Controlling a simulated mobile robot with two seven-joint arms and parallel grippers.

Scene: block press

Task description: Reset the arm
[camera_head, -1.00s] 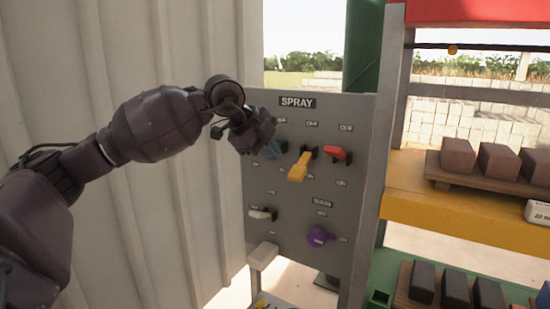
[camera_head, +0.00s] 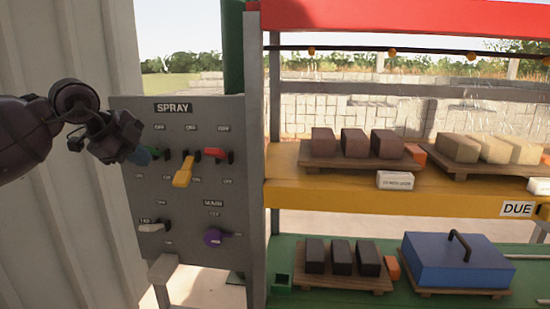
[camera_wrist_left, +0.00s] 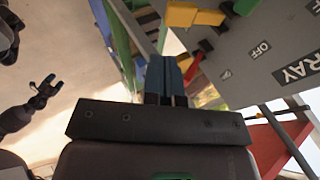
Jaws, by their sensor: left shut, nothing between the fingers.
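My left arm comes in from the left in the head view. My left gripper (camera_head: 143,156) is at the upper left of the grey SPRAY panel (camera_head: 195,130), left of the yellow lever (camera_head: 184,171). Its bluish fingers are shut side by side with nothing between them, as the left wrist view (camera_wrist_left: 167,78) shows. Whether they touch the panel is unclear. The arm partly hides that corner. The red lever (camera_head: 215,153), white lever (camera_head: 150,227) and purple knob (camera_head: 213,237) also sit on the panel. My right gripper (camera_wrist_left: 44,88) shows small in the left wrist view, its fingers apart.
A yellow shelf (camera_head: 285,192) right of the panel holds trays of brown and tan blocks. A green lower shelf (camera_head: 330,299) holds dark blocks and a blue lidded box (camera_head: 455,262). Corrugated wall (camera_head: 85,200) stands behind my left arm.

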